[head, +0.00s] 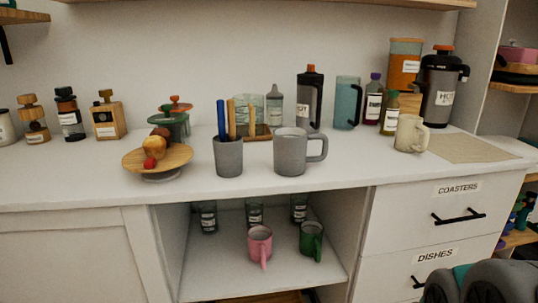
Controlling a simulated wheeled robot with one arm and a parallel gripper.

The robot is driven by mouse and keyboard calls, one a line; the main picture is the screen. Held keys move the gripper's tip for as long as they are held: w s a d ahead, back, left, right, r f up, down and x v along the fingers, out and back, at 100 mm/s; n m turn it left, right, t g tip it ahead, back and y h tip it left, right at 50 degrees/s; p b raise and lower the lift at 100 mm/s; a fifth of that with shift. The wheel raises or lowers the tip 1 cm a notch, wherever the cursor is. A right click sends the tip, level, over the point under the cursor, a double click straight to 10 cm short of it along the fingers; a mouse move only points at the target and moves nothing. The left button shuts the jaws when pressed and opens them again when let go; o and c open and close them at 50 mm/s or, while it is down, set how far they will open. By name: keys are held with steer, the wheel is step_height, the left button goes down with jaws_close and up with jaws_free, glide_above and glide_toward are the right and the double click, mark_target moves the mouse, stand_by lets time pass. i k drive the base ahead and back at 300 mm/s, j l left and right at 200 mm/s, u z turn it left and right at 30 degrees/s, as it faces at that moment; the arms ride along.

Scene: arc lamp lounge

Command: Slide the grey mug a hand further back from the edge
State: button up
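The grey mug (290,153) stands upright on the white countertop (330,178), close to its front edge. Its handle points right, and it looks empty of anything tall. A similar grey cup (228,158) without a visible handle stands just to its left, holding blue and wooden sticks. My gripper does not show. Rounded grey parts of my arm show in the bottom right corner, well away from the mug.
Behind the mug are a clear glass, a small grey bottle (275,108) and a dark flask (310,100). A wooden fruit stand (180,158) is left, a cream mug (411,134) right. Bare counter lies between the grey and cream mugs. An open shelf below holds pink (260,240) and green mugs (311,238).

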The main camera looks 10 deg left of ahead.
mark_target(290, 143)
steer(key=u, duration=0.6)
steer(key=k+l+u, duration=0.15)
steer(key=l+u, duration=0.2)
steer(key=k+l+u, duration=0.2)
steer(key=l+u, duration=0.2)
steer(key=k+l+u, duration=0.2)
steer(key=u, duration=0.15)
steer(key=k+l, duration=0.1)
steer(key=l, duration=0.15)
steer(key=k+l+u, duration=0.1)
steer(key=l, duration=0.2)
steer(key=i+j, duration=0.1)
steer(key=j, duration=0.35)
steer(key=i+z, duration=0.05)
